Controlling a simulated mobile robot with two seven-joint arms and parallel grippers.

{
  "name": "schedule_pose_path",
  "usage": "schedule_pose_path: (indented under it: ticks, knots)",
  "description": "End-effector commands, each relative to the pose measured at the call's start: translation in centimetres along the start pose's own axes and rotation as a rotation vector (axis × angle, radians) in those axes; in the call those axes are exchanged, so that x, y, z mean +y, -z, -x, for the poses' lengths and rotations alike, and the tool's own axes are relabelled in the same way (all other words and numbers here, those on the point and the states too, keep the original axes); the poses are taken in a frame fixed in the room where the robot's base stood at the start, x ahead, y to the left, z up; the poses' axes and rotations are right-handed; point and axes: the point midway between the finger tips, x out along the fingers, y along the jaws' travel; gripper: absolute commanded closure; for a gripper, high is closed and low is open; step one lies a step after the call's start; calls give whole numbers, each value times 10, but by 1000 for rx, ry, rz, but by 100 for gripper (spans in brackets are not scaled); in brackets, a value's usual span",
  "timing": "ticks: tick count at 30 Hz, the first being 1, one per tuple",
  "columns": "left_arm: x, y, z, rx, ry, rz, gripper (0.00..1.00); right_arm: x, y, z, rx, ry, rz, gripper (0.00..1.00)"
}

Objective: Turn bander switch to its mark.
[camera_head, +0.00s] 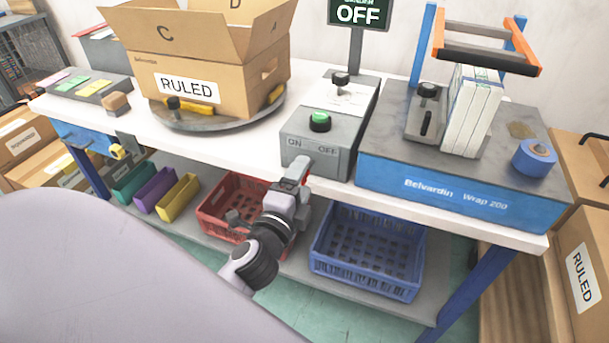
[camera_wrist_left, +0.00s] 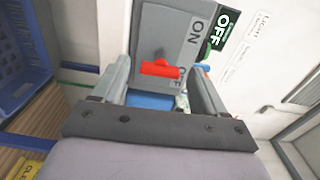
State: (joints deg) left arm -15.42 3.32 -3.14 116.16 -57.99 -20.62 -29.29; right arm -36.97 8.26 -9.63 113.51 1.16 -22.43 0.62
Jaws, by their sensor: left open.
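The bander's grey control box (camera_head: 330,128) stands at the table's front edge, with ON and OFF on its front face. The red switch (camera_wrist_left: 160,69) shows in the left wrist view, its bar lying level in the picture and nearer the OFF lettering than ON. My left gripper (camera_head: 299,171) is in front of that face. In the left wrist view my left gripper (camera_wrist_left: 161,82) is open, its two fingers apart on either side of the switch, not closed on it. My right gripper is out of view.
A sign (camera_head: 358,14) behind the box reads OFF. A blue-fronted machine (camera_head: 450,192) stands to the right, and an open carton (camera_head: 210,65) on a turntable (camera_head: 205,122) to the left. Red (camera_head: 213,213) and blue (camera_head: 366,262) crates sit below the table.

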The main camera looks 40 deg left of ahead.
Motion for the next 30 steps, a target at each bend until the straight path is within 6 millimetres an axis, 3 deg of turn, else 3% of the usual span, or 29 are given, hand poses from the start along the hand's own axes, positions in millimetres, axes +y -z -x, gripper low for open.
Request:
schedule_pose_path:
  ticks: [6, 12, 30]
  knots:
    - [2, 0, 30, 0, -2, 2, 28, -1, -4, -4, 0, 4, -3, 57]
    - [1, 0, 45, 1, 0, 0, 28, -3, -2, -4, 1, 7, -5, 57]
    - [0, 0, 47, 1, 0, 1, 28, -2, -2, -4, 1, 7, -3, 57]
